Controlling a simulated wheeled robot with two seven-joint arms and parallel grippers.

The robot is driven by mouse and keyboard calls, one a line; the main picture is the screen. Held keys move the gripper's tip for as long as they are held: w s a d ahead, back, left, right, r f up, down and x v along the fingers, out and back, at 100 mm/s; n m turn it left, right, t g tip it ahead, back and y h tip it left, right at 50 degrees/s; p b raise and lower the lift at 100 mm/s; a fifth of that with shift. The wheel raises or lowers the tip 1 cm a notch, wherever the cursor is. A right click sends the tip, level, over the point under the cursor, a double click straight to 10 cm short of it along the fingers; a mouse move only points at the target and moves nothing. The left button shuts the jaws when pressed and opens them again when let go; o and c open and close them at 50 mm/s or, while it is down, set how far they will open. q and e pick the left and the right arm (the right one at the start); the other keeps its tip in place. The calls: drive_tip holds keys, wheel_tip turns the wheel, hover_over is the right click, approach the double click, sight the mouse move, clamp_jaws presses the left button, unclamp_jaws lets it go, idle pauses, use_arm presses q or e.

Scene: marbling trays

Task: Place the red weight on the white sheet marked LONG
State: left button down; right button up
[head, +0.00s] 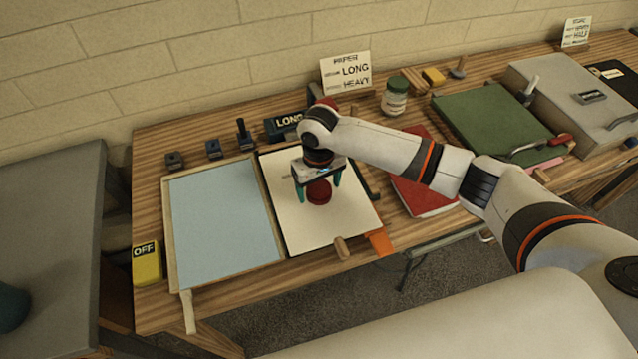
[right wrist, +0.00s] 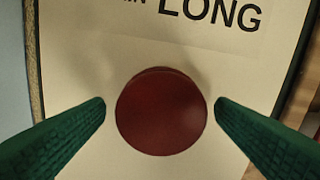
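The red weight (head: 319,192) is a dark red round piece on the white sheet (head: 350,222). In the right wrist view the weight (right wrist: 161,111) rests on the sheet (right wrist: 85,50) below the printed word LONG. My right gripper (head: 317,191) is above the sheet with one teal finger on each side of the weight. In the right wrist view there is a clear gap between the weight and each finger, so the gripper is open and holds nothing. My left gripper is not in view.
A pale blue tray (head: 170,235) lies left of the sheet. A sign (head: 346,72) reading LONG and HEAVY stands behind. A red book (head: 425,195), a jar (head: 394,97) and a green board (head: 490,120) are to the right. A yellow OFF block (head: 147,264) sits at the front left.

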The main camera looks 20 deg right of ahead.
sight(319, 188)
drive_tip(key=shift+r, duration=0.5)
wheel_tip(319, 188, up, 11)
drive_tip(key=b, duration=0.1)
drive_tip(key=shift+r+b, duration=0.15)
drive_tip(key=shift+b, duration=0.15)
drive_tip(key=shift+s, duration=0.1)
